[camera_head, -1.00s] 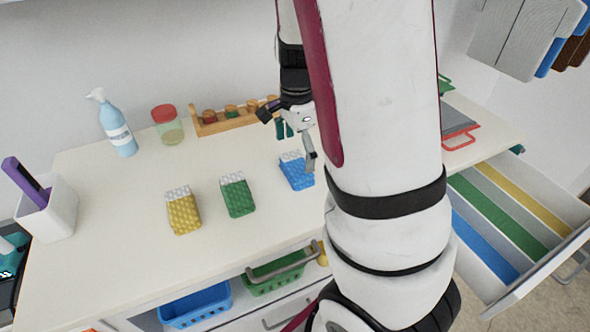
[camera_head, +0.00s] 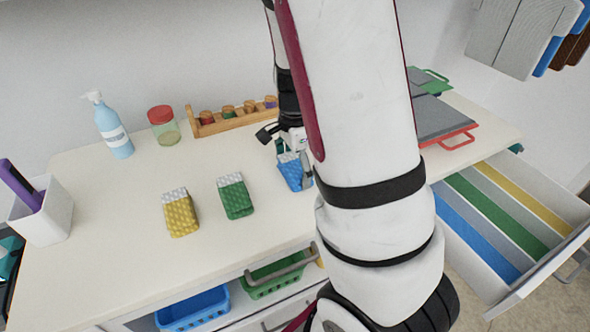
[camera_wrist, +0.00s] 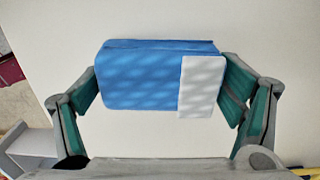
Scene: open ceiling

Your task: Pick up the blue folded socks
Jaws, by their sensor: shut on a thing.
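The blue folded socks (camera_head: 295,172) with a white-patterned end lie on the white tabletop, right of the green pair. In the wrist view the blue socks (camera_wrist: 145,78) lie lengthwise between my two fingers, with the white band (camera_wrist: 200,87) toward the right finger. My gripper (camera_head: 293,160) is down at the socks, with its fingers at either side of them. In the wrist view my gripper (camera_wrist: 160,85) has its green pads against the two ends and is shut on the socks. My arm hides part of the table to the right.
Green folded socks (camera_head: 236,197) and yellow folded socks (camera_head: 181,213) lie to the left. A wooden rack (camera_head: 232,121), jar (camera_head: 164,125) and blue bottle (camera_head: 114,129) stand behind. An open drawer (camera_head: 505,222) with coloured strips is at the right.

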